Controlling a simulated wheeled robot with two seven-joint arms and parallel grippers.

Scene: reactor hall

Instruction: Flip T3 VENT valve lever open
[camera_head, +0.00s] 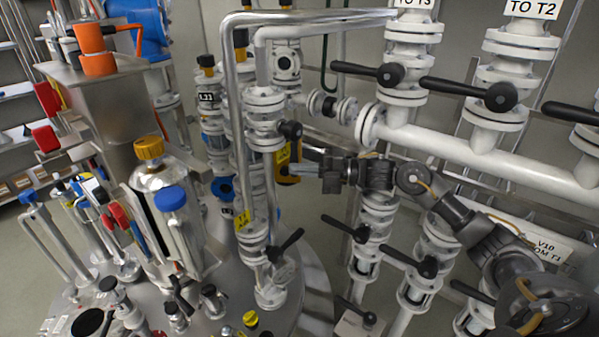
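No label reading T3 VENT is legible, so I cannot tell which lever is the T3 VENT valve. My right gripper (312,168) points left at the end of my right arm, close to the vertical white pipe column (265,135). A small black handle (291,131) on that column is just above and left of the gripper. My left gripper is not in view.
Black levers sit on the upper right pipes, including one (366,72) below a cut-off "TO" sign (413,3) and one (470,91) below the TO T2 sign (533,9). More levers (408,260) are below my arm. A steel vessel lid (225,300) crowded with fittings fills the lower left.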

